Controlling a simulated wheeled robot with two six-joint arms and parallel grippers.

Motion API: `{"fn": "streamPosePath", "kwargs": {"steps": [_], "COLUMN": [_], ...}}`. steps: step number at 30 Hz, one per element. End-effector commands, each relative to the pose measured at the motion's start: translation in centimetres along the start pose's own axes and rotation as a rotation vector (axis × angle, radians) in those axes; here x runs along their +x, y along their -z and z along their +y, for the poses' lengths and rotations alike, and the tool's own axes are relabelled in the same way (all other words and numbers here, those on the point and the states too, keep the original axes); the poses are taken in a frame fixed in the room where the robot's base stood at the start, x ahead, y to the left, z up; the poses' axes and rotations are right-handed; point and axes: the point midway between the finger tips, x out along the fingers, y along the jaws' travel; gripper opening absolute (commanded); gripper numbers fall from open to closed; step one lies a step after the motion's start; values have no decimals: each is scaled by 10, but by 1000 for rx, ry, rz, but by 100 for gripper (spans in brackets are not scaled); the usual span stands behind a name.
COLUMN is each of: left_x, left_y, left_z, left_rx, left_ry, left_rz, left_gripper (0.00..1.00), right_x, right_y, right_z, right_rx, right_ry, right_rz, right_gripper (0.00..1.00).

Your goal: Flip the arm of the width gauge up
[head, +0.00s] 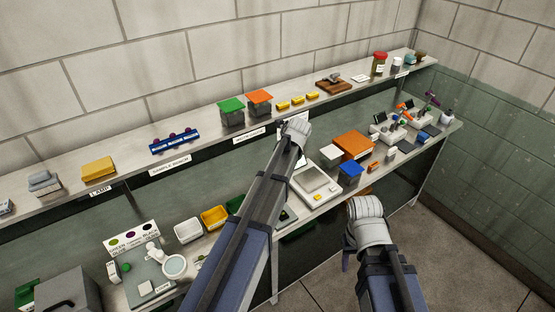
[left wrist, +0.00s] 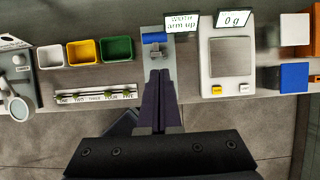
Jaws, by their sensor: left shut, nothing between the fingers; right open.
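The width gauge (left wrist: 154,52) is a small pale unit on the bench in the left wrist view, with a blue piece (left wrist: 153,41) across its far end. Its display (left wrist: 182,31) reads "width" and "arm up". My left gripper (left wrist: 160,74) is shut and empty, its fingertips just in front of the gauge; I cannot tell whether they touch it.
A scale (left wrist: 230,62) reading "0 g" stands right of the gauge. White, yellow and green bins (left wrist: 84,53) and a numbered rack (left wrist: 95,97) are on the left. A blue box (head: 351,173) and an orange one (head: 354,145) stand farther right. A shelf (head: 215,128) runs above the bench.

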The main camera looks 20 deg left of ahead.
Motion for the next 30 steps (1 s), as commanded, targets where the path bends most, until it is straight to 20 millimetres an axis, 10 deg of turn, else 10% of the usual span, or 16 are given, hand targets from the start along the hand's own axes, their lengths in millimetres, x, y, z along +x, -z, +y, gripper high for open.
{"fn": "streamPosePath", "kwargs": {"steps": [24,30], "left_x": [-17,-9], "left_y": [0,47], "left_z": [0,7], "left_rx": [-1,-175], "left_ry": [0,-1], "left_rz": [1,38], "left_gripper": [0,0], "right_x": [-15,9], "right_y": [-1,0], "right_z": [1,-1], "right_rx": [-2,-3], "right_ry": [0,0], "right_rz": [-1,0], "right_gripper": [50,50]}}
